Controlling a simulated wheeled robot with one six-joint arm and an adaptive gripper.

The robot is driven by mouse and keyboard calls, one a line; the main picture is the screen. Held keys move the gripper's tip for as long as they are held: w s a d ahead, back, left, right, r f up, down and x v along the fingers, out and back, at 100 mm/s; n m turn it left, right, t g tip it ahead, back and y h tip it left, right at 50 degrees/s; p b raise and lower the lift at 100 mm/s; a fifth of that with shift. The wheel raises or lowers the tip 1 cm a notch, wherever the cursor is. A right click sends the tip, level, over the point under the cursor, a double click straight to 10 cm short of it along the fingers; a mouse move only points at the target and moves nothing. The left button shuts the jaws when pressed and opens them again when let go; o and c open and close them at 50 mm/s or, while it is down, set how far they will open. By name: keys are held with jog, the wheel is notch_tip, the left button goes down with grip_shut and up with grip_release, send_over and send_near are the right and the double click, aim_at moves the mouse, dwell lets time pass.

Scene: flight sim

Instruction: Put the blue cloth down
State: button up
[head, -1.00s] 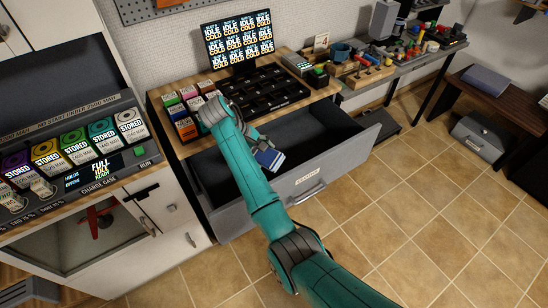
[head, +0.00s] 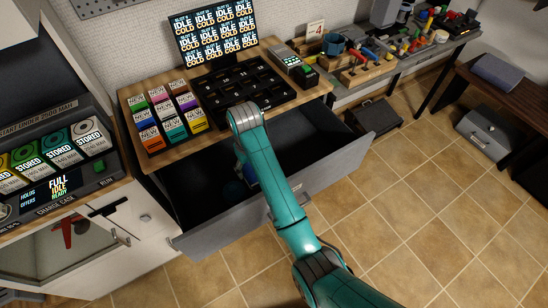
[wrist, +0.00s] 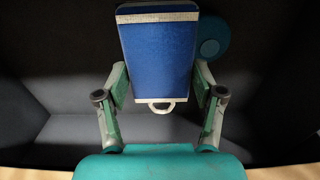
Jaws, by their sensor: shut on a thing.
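The blue cloth (wrist: 157,55) is a flat blue piece with a pale band and a small white loop, seen in the wrist view. My gripper (wrist: 160,84) is shut on it, one finger at each side. In the head view only a bit of the cloth (head: 251,177) shows beside my arm, over the open grey drawer (head: 330,182). My arm hides most of my gripper there. I cannot tell whether the cloth touches the drawer floor.
A round teal thing (head: 233,189) lies in the drawer, close to the cloth. The worktop above holds colored boxes (head: 168,116), a black slotted tray (head: 250,92) and a screen (head: 214,30). The drawer's right part looks empty.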

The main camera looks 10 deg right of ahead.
jog(key=w+d, duration=0.9)
jog(key=d, duration=0.5)
notch_tip(320, 180, down, 7)
jog(key=shift+a+f, duration=0.15)
jog(key=shift+f, duration=2.35)
jog(key=o, duration=1.1)
jog(key=shift+r, duration=0.1)
notch_tip(320, 180, up, 12)
